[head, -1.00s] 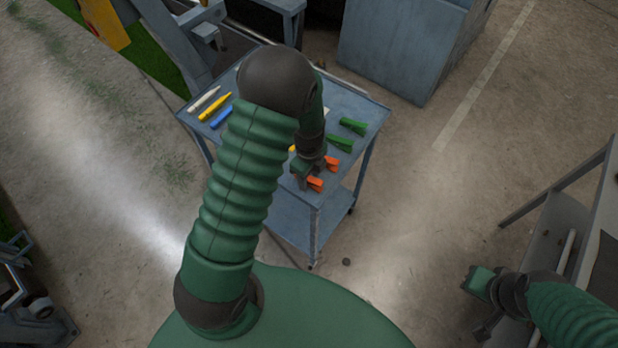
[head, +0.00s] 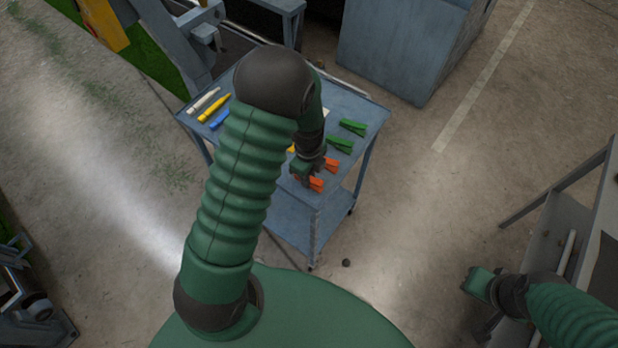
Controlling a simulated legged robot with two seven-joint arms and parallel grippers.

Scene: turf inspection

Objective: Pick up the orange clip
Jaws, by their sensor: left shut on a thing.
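Two orange clips lie near the front right corner of the blue cart. The nearer orange clip (head: 317,184) is at my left gripper (head: 308,177), which is shut on it; the fingers hide part of the clip. The other orange clip (head: 331,164) lies just behind it, partly beside the gripper. I cannot tell whether the held clip is off the cart top. My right gripper (head: 474,288) is at the lower right, away from the cart; its fingers are too unclear to judge.
The blue cart (head: 365,108) also bears two green clips (head: 340,144), a white marker (head: 204,100), a yellow marker (head: 214,107) and a blue one (head: 220,118). My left arm hides its middle. A grey cabinet (head: 405,45) stands behind.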

